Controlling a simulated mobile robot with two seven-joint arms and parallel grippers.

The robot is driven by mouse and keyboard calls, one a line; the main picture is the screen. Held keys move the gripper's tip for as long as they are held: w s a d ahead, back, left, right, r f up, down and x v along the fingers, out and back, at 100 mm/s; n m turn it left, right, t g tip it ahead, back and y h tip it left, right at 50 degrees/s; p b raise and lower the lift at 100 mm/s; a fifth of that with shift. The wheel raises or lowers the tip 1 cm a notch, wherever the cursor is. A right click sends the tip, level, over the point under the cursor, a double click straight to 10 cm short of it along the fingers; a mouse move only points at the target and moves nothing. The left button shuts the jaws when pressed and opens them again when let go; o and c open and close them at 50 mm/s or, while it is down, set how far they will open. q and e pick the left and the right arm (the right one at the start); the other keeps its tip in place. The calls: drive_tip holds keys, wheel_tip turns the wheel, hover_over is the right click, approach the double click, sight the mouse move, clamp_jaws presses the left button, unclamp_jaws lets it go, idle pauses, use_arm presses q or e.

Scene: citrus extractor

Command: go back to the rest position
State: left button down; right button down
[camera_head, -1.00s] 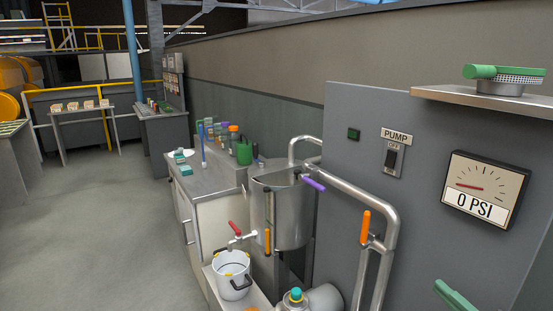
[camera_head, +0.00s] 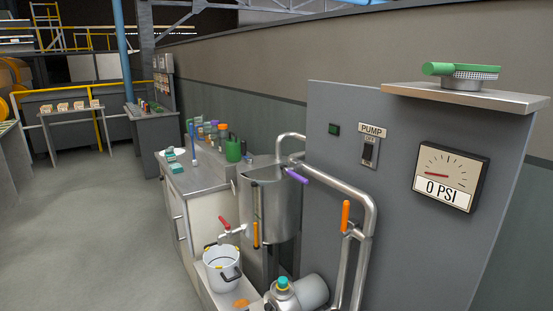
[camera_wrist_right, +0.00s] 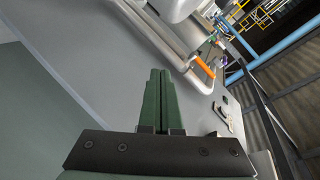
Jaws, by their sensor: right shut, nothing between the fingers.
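My right gripper (camera_wrist_right: 159,75) shows in the right wrist view. Its two green fingers are pressed together and nothing is between them. It is in front of the grey pump panel (camera_wrist_right: 85,62), and I cannot tell how far away the panel is. My right gripper is out of the head view. My left gripper is in neither view.
In the head view, the grey panel (camera_head: 345,95) carries a pump switch (camera_head: 370,152), a gauge (camera_head: 450,176) reading 0 PSI and a shelf (camera_head: 465,97). Pipes (camera_head: 368,210), a steel tank (camera_head: 272,208) and a white pot (camera_head: 221,268) stand nearby. The left floor (camera_head: 95,235) is clear.

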drive_tip(key=s+a+f+n+g+h, duration=0.1)
drive_tip(key=s+a+f+n+g, duration=0.25)
drive_tip(key=s+f+n, duration=0.55)
drive_tip(key=s+a+f+n+g+h, duration=0.15)
drive_tip(key=s+a+f+n, duration=0.35)
drive_tip(key=s+f, duration=0.8)
drive_tip(key=w+a+r+m+p, duration=0.1)
drive_tip(key=a+m, duration=0.1)
drive_tip(key=a, duration=0.3)
drive_tip(key=w+a+r+m+t+p, duration=0.1)
drive_tip(key=w+a+m+p, duration=0.1)
drive_tip(key=a, duration=0.3)
drive_tip(key=shift+a+m+y, duration=0.15)
drive_tip(key=shift+m+y, duration=0.15)
drive_tip(key=shift+y, duration=0.15)
